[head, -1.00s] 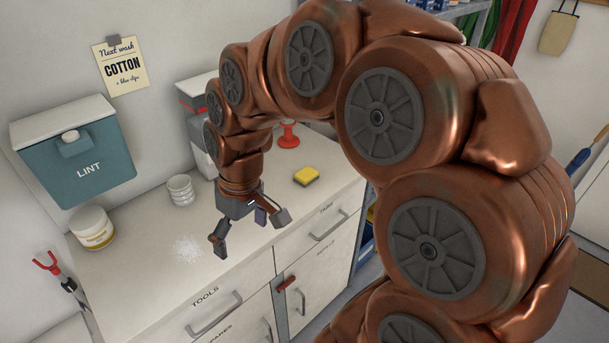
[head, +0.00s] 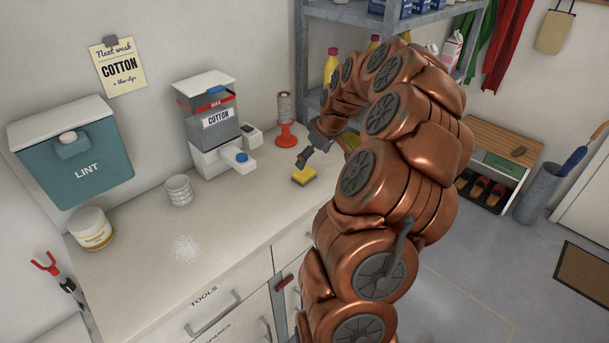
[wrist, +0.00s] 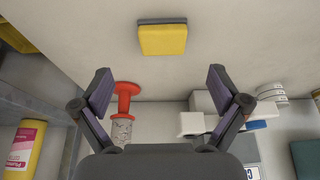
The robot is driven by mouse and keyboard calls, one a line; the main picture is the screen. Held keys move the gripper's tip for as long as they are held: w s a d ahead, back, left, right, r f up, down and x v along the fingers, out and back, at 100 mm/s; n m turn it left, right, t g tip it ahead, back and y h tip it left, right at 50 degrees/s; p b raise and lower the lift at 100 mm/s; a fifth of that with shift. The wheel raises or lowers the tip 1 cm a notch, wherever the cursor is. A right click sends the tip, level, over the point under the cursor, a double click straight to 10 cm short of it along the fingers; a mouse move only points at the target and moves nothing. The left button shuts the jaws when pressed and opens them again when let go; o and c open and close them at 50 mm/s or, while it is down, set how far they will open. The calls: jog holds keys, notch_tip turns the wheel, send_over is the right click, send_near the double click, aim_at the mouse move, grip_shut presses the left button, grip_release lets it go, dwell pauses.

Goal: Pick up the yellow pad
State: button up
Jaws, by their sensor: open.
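The yellow pad (head: 304,175) lies flat on the white counter (head: 230,220), near its right end. It has a yellow top and a dark grey layer beneath. In the wrist view the pad (wrist: 162,38) lies beyond and between my fingertips, apart from them. My gripper (wrist: 160,85) is open and empty, with its two fingers spread wide. In the head view my gripper (head: 308,158) hangs just above and behind the pad, and part of it is hidden by my arm.
A red spool stand (head: 286,138) stands behind the pad. A dispenser labelled COTTON (head: 213,125) is to its left. A white ribbed cup (head: 179,190), a jar (head: 91,228) and spilled white powder (head: 186,248) are farther left. Metal shelving (head: 345,12) rises behind my arm.

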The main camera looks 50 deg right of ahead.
aim_at(305, 172)
jog(key=shift+p+x, duration=1.55)
jog(key=shift+x, duration=2)
jog(key=shift+s+a, duration=0.1)
jog(key=shift+a, duration=0.1)
jog(key=c, duration=1.2)
